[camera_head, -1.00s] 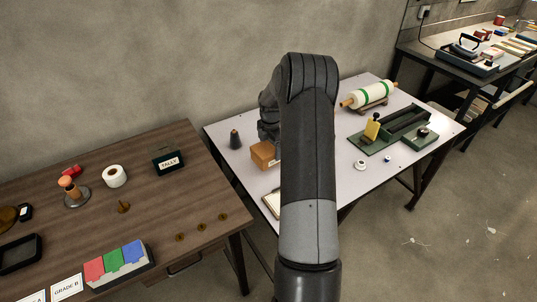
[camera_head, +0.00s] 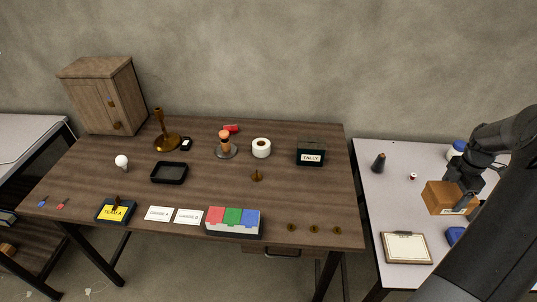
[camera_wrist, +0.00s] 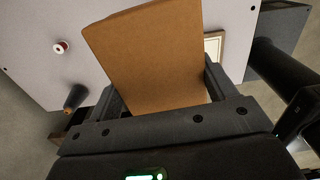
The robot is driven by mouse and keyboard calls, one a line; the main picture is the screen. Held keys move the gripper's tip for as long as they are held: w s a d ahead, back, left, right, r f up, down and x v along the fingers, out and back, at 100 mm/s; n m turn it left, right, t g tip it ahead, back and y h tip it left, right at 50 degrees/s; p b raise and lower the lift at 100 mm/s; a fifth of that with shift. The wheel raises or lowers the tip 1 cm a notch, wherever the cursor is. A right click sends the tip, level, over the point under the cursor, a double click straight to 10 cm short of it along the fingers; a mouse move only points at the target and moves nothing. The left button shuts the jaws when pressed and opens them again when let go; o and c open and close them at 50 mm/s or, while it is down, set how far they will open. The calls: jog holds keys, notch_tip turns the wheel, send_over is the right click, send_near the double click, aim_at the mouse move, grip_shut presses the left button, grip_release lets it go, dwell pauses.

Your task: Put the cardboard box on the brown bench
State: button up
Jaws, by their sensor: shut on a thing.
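The brown cardboard box (camera_head: 446,197) is at the right of the head view, over the white table. My gripper (camera_head: 464,196) is shut on it. In the wrist view the box (camera_wrist: 150,50) fills the space between my gripper's fingers (camera_wrist: 165,88), slightly tilted in the picture. The head view does not clearly show whether the box clears the tabletop. The brown bench (camera_head: 310,195) stands in the middle of the head view, left of the white table and apart from the box.
The bench holds a wooden cabinet (camera_head: 103,95), a TALLY box (camera_head: 311,153), a white roll (camera_head: 261,148), a black tray (camera_head: 169,173) and a colored card holder (camera_head: 233,221). Its right part has bare room. A dark cone (camera_head: 378,163) and clipboard (camera_head: 406,248) are on the white table (camera_head: 388,205).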

aim_at(450, 190)
notch_tip(450, 190, up, 10)
jog(key=shift+r, duration=0.2)
jog(key=w+a+n, duration=0.3)
jog(key=w+a, duration=0.1)
jog(key=a, duration=0.5)
jog(key=w+a+n, duration=0.2)
jog(key=w+a, duration=0.2)
jog(key=a, duration=0.6)
jog(key=w+a+n, duration=0.3)
jog(key=a, duration=0.6)
jog(key=s+a+n, duration=0.2)
jog(key=a+n, duration=0.3)
jog(key=a, duration=1.2)
jog(key=s+a+n, duration=0.3)
jog(key=a+n, duration=0.1)
jog(key=a, duration=1.3)
jog(key=shift+s+a+f, duration=0.1)
jog(key=shift+a+f, duration=1.85)
jog(key=shift+f, duration=0.65)
jog(key=shift+s+a+f, duration=0.1)
jog(key=shift+a+f, duration=1.85)
jog(key=shift+f, duration=0.65)
jog(key=shift+a+f, duration=1.95)
jog(key=shift+f, duration=0.65)
